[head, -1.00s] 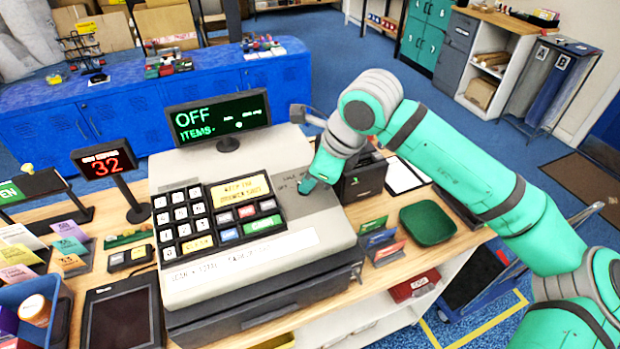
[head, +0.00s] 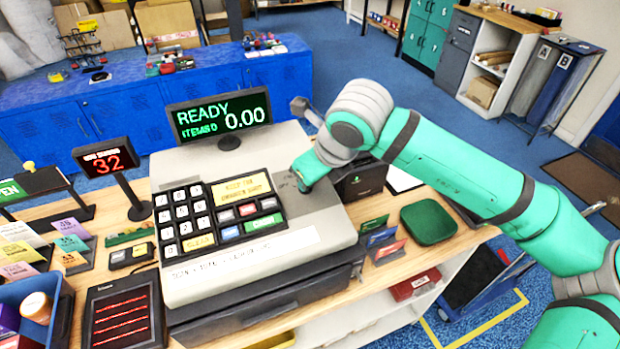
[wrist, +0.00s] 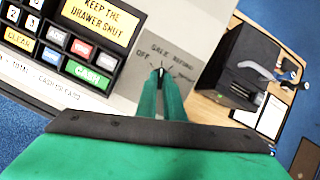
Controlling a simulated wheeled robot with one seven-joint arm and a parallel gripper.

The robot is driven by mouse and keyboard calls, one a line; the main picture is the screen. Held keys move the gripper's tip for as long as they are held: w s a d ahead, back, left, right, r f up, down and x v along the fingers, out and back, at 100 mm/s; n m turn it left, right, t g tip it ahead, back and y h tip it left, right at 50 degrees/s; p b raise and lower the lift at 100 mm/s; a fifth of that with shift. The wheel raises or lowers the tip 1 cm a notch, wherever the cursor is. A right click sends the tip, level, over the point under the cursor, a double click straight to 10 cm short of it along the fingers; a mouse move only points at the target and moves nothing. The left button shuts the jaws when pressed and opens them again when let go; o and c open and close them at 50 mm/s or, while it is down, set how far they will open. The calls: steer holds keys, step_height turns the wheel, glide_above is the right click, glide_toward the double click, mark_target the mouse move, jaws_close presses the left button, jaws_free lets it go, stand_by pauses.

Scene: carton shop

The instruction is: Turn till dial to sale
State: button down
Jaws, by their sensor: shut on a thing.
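The till (head: 250,230) stands on the wooden counter, and its screen (head: 220,116) reads READY, ITEMS 0 and 0.00. In the wrist view the dial panel (wrist: 180,48) carries the words OFF, SALE and REFUND around the dial. My gripper (wrist: 160,72) is shut on the till dial, on the right side of the till's top face. The fingers hide most of the dial, so its pointer is hard to read. In the head view my gripper (head: 303,186) hides the dial.
The keypad (head: 183,215) is left of the dial. A black box (head: 362,178) stands just right of the till, with coloured cards (head: 381,238) and a green tray (head: 428,222) on the counter. A red 32 display (head: 105,160) stands at the left.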

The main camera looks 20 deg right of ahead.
steer(key=shift+f, duration=0.1)
steer(key=c, duration=1.9)
jaws_free()
steer(key=shift+o, duration=0.2)
steer(key=v, duration=1)
steer(key=shift+s+r, duration=0.2)
steer(key=shift+r, duration=0.2)
